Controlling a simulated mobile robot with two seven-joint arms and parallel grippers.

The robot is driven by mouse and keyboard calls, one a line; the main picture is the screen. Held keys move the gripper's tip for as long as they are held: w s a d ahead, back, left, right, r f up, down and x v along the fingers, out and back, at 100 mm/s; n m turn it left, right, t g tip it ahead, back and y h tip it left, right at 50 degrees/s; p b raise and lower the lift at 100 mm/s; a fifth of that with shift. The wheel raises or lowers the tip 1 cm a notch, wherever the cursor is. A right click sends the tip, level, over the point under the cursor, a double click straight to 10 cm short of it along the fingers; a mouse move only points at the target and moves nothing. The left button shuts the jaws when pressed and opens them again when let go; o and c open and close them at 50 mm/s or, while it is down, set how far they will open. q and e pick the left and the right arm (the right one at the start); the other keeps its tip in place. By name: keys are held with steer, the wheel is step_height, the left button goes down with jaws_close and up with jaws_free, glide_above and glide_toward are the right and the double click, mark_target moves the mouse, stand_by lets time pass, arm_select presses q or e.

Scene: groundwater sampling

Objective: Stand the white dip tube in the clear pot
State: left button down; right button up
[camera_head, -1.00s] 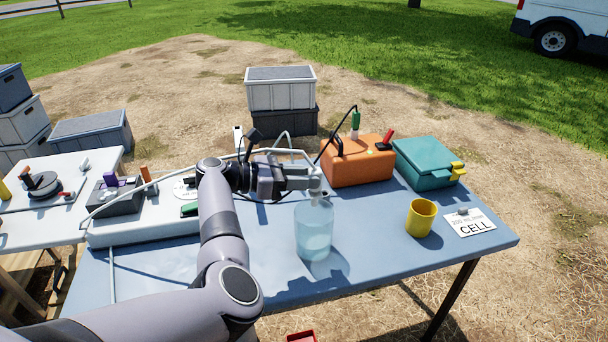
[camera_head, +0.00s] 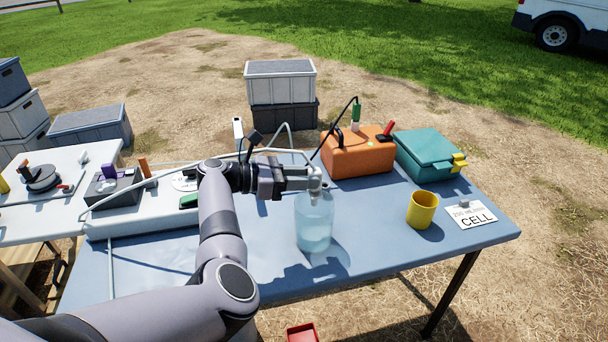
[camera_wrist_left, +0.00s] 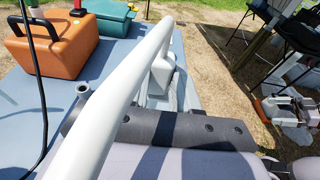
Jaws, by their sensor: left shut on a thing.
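The clear pot (camera_head: 315,228) is at the middle of the blue table, with pale blue liquid low inside it. My left gripper (camera_head: 314,181) is at the pot's mouth, shut on the white dip tube (camera_head: 296,152). The tube arches over my wrist from the left and bends down to the fingers. It crosses the left wrist view (camera_wrist_left: 122,92) as a large white band. The fingers hide the tube's lower end, so I cannot tell how far it is in the pot. My right gripper is not in view.
An orange box (camera_head: 358,158) and a teal case (camera_head: 425,155) stand behind the pot. A yellow cup (camera_head: 422,209) and a CELL card (camera_head: 471,215) are to the right. A long white case (camera_head: 140,215) lies left. The table front right of the pot is clear.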

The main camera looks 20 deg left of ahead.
mark_target(303, 196)
arm_select(q)
steer(key=shift+f+b, duration=0.75)
steer(key=shift+f, duration=0.9)
steer(key=shift+f+b, duration=0.45)
steer(key=shift+f, duration=0.55)
stand_by(0.3)
steer(key=c, duration=0.8)
jaws_free()
steer(key=shift+a, duration=0.1)
steer(key=v, duration=0.7)
steer(key=shift+s, duration=0.1)
